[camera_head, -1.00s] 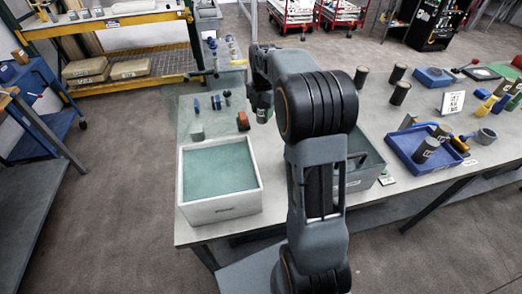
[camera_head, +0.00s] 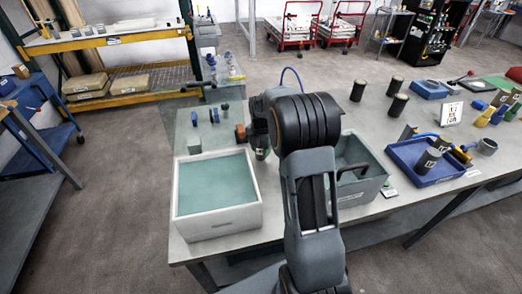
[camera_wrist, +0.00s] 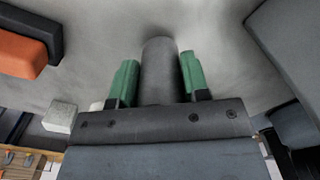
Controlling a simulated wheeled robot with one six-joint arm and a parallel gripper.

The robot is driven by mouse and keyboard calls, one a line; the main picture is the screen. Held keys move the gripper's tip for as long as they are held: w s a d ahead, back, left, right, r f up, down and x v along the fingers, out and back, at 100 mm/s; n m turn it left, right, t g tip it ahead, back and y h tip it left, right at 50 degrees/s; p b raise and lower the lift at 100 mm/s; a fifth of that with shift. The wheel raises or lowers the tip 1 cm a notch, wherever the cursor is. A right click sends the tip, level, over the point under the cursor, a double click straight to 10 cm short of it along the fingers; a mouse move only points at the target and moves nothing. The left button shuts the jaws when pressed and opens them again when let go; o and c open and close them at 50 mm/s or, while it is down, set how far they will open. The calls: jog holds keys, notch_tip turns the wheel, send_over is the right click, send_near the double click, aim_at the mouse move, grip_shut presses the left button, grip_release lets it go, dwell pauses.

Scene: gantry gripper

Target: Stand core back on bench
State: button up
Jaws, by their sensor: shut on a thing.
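In the wrist view, a grey cylindrical core (camera_wrist: 158,68) stands between the green fingers of my gripper (camera_wrist: 157,78). The gripper is shut on it. The core's far end is against or close above the pale grey surface; contact cannot be told. In the head view, my gripper (camera_head: 262,153) is over the bench (camera_head: 372,120), between the white tank and the grey bin, and my arm hides most of it. The core is not clearly visible there. Three dark upright cores (camera_head: 397,105) stand on the bench to the right. Another core (camera_head: 427,160) leans in a blue tray (camera_head: 398,152).
A white tank (camera_head: 218,226) with a teal surface is left of my gripper. A grey bin (camera_head: 362,187) is at its right. An orange-and-dark block (camera_head: 240,132) is close on the left, also in the wrist view (camera_wrist: 22,50). Bare bench lies before the dark cores.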

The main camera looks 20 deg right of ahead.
jog(key=shift+f, duration=0.55)
jog(key=shift+f, duration=0.1)
jog(key=o, duration=1.1)
jog(key=shift+c, duration=0.2)
notch_tip(320, 180, up, 12)
jog(key=shift+r, duration=0.15)
